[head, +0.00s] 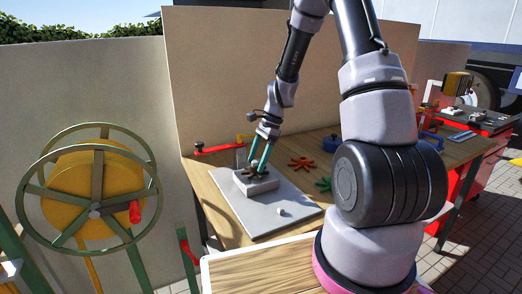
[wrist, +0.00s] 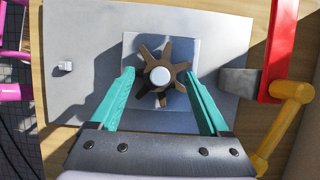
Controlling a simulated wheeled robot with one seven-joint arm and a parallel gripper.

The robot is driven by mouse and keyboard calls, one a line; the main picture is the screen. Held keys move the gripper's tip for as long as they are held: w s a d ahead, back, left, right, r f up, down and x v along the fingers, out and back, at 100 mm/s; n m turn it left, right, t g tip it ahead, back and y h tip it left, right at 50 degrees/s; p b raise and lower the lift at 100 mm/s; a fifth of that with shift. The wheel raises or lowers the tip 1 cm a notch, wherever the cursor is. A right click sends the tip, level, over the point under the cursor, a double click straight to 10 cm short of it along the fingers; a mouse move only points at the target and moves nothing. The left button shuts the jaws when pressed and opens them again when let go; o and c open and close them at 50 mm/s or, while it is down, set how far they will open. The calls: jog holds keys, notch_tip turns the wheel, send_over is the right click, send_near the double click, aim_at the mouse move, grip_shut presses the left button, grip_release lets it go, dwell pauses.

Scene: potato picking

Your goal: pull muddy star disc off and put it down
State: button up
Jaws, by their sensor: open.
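The muddy star disc (wrist: 151,83) is dark brown with several pointed arms and lies on a square grey block. A pale round post top (wrist: 159,76) shows at its centre. The block (head: 257,184) stands on a grey plate (head: 274,216) on the wooden table. My gripper (wrist: 160,85) has two teal fingers, open, one at each side of the disc with gaps that look clear. In the head view my gripper (head: 259,164) is just above the block and largely hides the disc.
A red star (head: 301,163) and a green star (head: 324,184) lie on the table to the right. A small pale cube (head: 281,212) sits on the plate. A red bar (wrist: 279,45) and yellow handle (wrist: 290,110) stand close at right in the wrist view.

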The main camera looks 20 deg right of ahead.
jog(key=shift+a+f, duration=0.15)
jog(key=shift+f, duration=0.15)
grip_shut()
jog(key=c, duration=0.9)
grip_release()
grip_shut()
jog(key=shift+r, duration=3.1)
jog(key=shift+r, duration=1.5)
